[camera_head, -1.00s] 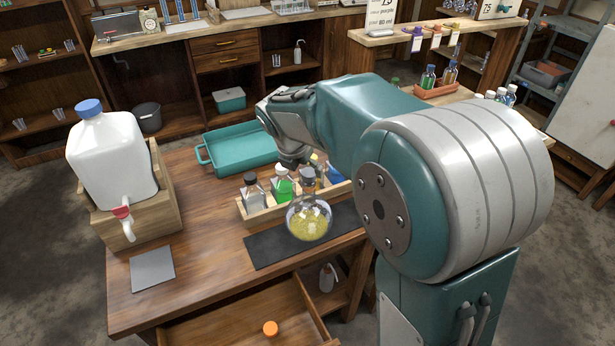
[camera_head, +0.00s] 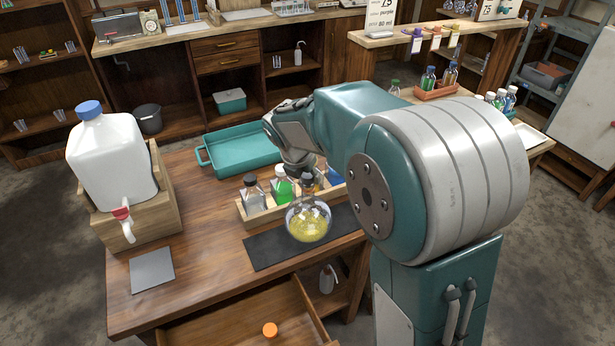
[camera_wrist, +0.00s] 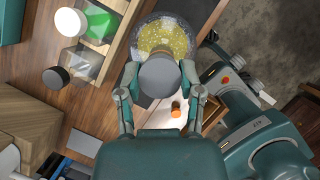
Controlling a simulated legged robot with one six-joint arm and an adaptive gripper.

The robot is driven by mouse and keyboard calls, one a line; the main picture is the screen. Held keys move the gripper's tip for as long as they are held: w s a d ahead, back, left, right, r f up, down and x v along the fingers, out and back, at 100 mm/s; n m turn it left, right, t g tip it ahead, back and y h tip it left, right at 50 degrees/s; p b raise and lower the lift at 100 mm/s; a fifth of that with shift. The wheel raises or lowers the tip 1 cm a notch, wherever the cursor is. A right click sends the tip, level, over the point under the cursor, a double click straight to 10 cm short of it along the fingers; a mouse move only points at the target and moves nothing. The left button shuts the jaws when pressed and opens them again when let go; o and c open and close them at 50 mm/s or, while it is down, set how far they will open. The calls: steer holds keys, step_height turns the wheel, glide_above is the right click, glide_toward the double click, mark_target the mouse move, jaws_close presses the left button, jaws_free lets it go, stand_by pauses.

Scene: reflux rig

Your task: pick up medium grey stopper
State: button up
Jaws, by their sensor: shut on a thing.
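The medium grey stopper (camera_wrist: 159,74) sits between the two fingertips of my gripper (camera_wrist: 160,82) in the wrist view. My gripper is shut on it. Behind it in that view is the round glass flask (camera_wrist: 166,35) with yellow contents. In the head view the flask (camera_head: 308,222) stands on a dark mat, and the stopper (camera_head: 307,180) shows at the top of its neck, just below my gripper. I cannot tell whether the stopper is still seated in the neck.
A wooden rack (camera_head: 243,214) with capped bottles stands close behind the flask. A teal tray (camera_head: 240,150) lies farther back. A large white jug (camera_head: 112,160) stands at the left. An open drawer (camera_head: 235,325) in front holds an orange object (camera_head: 270,330).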

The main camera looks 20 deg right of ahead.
steer(key=shift+r, duration=0.2)
step_height(320, 180, up, 2)
steer(key=shift+r, duration=0.15)
steer(key=s+a+r, duration=0.8)
steer(key=s+r, duration=0.2)
steer(key=s, duration=0.1)
steer(key=shift+s, duration=0.35)
steer(key=shift+r, duration=0.15)
step_height(320, 180, up, 3)
steer(key=shift+r, duration=0.2)
steer(key=shift+f, duration=0.1)
